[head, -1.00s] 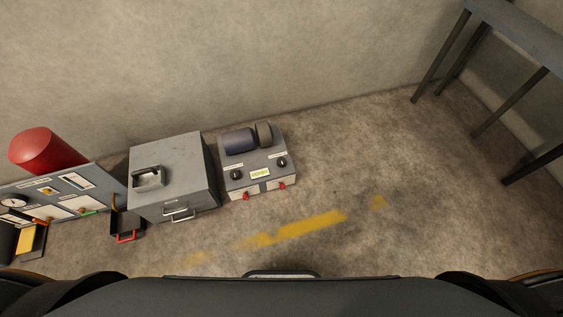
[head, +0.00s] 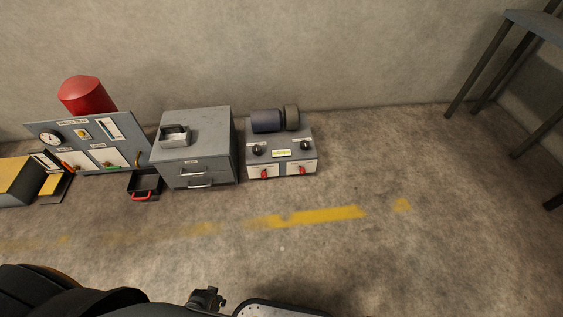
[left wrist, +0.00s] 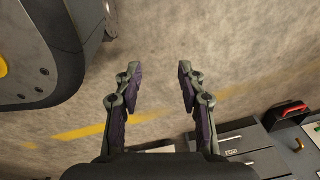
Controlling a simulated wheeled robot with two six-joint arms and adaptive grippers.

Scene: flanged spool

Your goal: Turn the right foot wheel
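I cannot make out a foot wheel or a flanged spool for certain in either view. A low grey machine box (head: 282,161) stands by the wall in the head view. It has a dark blue cylinder (head: 265,121) and a grey-brown round part (head: 292,118) on top, two black knobs and two red handles in front. My left gripper (left wrist: 158,72) is open and empty in the left wrist view, over bare floor. In the head view a dark part of my arm shows at the bottom left. My right gripper is not in view.
A grey drawer cabinet (head: 190,145) stands left of the machine box, with a small black tray (head: 144,188), an instrument panel (head: 65,128) and a red cylinder (head: 86,95) further left. A table (head: 535,25) is at the far right. The floor around the yellow stripe (head: 315,216) is clear.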

